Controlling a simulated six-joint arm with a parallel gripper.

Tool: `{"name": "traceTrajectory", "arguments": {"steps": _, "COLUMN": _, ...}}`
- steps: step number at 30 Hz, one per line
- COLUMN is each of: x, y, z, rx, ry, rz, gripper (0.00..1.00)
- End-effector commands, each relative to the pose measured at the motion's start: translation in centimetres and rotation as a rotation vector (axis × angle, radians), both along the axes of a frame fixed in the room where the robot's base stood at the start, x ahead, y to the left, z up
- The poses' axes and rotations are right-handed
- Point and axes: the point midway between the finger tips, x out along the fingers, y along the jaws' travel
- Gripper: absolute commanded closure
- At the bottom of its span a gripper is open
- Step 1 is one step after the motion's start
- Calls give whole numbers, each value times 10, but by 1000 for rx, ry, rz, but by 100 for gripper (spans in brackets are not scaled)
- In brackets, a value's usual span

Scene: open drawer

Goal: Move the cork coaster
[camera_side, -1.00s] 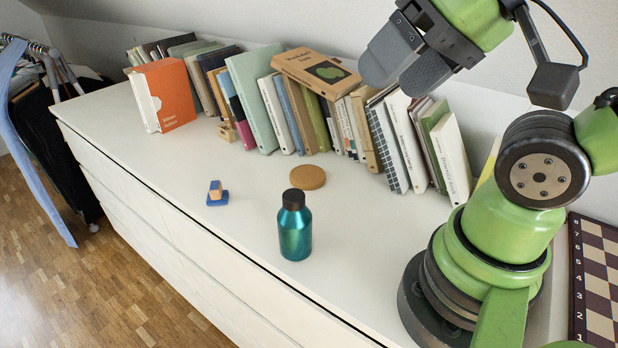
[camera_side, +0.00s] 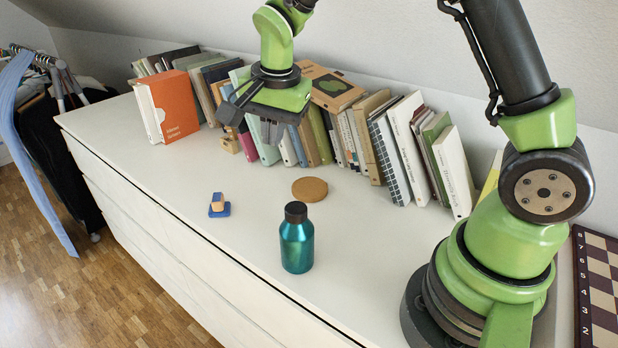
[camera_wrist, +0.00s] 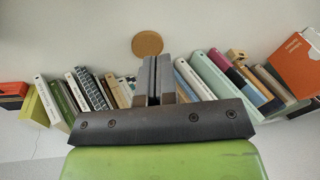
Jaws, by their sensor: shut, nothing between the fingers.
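The cork coaster (camera_side: 309,189) is a flat round brown disc lying on the white dresser top, in front of the row of books. It also shows in the wrist view (camera_wrist: 147,43), just beyond my fingertips. My gripper (camera_side: 270,140) is in the air over the books, to the left of the coaster and above it in the side view. In the wrist view my gripper (camera_wrist: 155,60) has its fingers together with nothing between them. The coaster is apart from the fingers and in full view.
A teal bottle (camera_side: 297,240) stands in front of the coaster. A small blue and wooden block piece (camera_side: 218,206) lies to its left. The dresser top around the coaster is mostly clear.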

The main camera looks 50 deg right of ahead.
Motion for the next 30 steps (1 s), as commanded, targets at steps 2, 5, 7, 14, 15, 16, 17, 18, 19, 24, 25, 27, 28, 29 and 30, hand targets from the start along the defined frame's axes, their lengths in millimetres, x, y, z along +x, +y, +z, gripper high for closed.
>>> {"name": "traceTrajectory", "arguments": {"steps": 2, "x": 14, "y": -2, "z": -39, "rx": -11, "ry": 51, "rz": -89, "gripper": 100}}
{"name": "traceTrajectory", "arguments": {"steps": 5, "x": 25, "y": -4, "z": -82, "rx": -28, "ry": 92, "rz": -199, "gripper": 100}}
{"name": "traceTrajectory", "arguments": {"steps": 7, "x": 29, "y": -5, "z": -109, "rx": -41, "ry": 113, "rz": -264, "gripper": 100}}
{"name": "traceTrajectory", "arguments": {"steps": 14, "x": 31, "y": -8, "z": -161, "rx": -69, "ry": 146, "rz": -387, "gripper": 100}}
{"name": "traceTrajectory", "arguments": {"steps": 15, "x": 31, "y": -9, "z": -164, "rx": -70, "ry": 146, "rz": -395, "gripper": 100}}
{"name": "traceTrajectory", "arguments": {"steps": 16, "x": 31, "y": -10, "z": -165, "rx": -71, "ry": 147, "rz": -399, "gripper": 100}}
{"name": "traceTrajectory", "arguments": {"steps": 17, "x": 30, "y": -12, "z": -166, "rx": -71, "ry": 147, "rz": -402, "gripper": 100}}
{"name": "traceTrajectory", "arguments": {"steps": 18, "x": 30, "y": -15, "z": -166, "rx": -71, "ry": 147, "rz": -404, "gripper": 100}}
{"name": "traceTrajectory", "arguments": {"steps": 19, "x": 30, "y": -18, "z": -166, "rx": -71, "ry": 147, "rz": -404, "gripper": 100}}
{"name": "traceTrajectory", "arguments": {"steps": 24, "x": 28, "y": -47, "z": -165, "rx": -70, "ry": 147, "rz": -408, "gripper": 100}}
{"name": "traceTrajectory", "arguments": {"steps": 25, "x": 28, "y": -54, "z": -165, "rx": -71, "ry": 148, "rz": -407, "gripper": 100}}
{"name": "traceTrajectory", "arguments": {"steps": 27, "x": 27, "y": -69, "z": -165, "rx": -71, "ry": 148, "rz": -408, "gripper": 100}}
{"name": "traceTrajectory", "arguments": {"steps": 28, "x": 27, "y": -76, "z": -165, "rx": -71, "ry": 148, "rz": -408, "gripper": 100}}
{"name": "traceTrajectory", "arguments": {"steps": 29, "x": 26, "y": -83, "z": -165, "rx": -70, "ry": 147, "rz": -408, "gripper": 100}}
{"name": "traceTrajectory", "arguments": {"steps": 30, "x": 26, "y": -91, "z": -165, "rx": -70, "ry": 147, "rz": -407, "gripper": 100}}
